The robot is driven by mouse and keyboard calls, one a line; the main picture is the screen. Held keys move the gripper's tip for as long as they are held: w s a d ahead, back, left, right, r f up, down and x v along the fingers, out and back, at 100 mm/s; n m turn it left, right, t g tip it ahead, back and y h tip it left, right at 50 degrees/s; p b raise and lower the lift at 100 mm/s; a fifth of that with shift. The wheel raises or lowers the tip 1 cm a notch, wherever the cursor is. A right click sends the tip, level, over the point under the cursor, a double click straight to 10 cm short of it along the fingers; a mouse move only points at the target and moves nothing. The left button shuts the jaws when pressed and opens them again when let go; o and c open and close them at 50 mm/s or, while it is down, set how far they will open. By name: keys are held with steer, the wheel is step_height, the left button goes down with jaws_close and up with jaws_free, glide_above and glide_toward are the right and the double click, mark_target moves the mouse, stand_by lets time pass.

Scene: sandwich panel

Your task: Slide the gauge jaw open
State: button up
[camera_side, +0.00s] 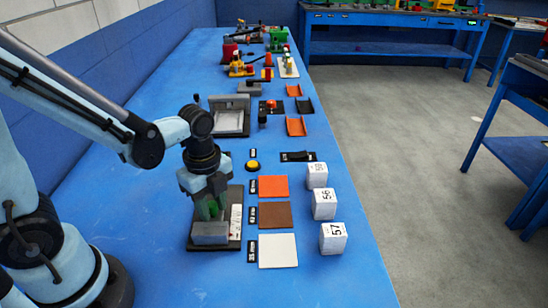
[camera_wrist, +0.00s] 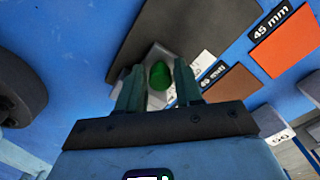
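The gauge has a dark base plate (camera_side: 236,200) with a grey block (camera_side: 210,233) at its near end. In the wrist view the dark plate (camera_wrist: 180,28) fills the top middle, with a light grey jaw piece carrying a green knob (camera_wrist: 160,75). My gripper (camera_side: 208,212) is down over the gauge in the side view, and its fingers hide much of the jaw. In the wrist view my gripper (camera_wrist: 159,88) has one finger on each side of the green knob. The fingers are apart, with narrow gaps to the knob; contact is not visible.
Right of the gauge lie orange (camera_side: 273,186), brown (camera_side: 274,215) and white (camera_side: 278,250) squares with labels. Numbered white cubes (camera_side: 324,204) stand beyond them along the table edge. A yellow button (camera_side: 253,165) and a grey fixture (camera_side: 230,117) are farther back.

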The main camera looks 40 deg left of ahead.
jaws_close()
stand_by(0.3)
steer(key=w+a, duration=0.5)
steer(key=shift+w+a, duration=0.25)
steer(key=shift+w, duration=0.05)
steer(key=shift+c, duration=0.3)
jaws_free()
steer(key=shift+o, duration=0.3)
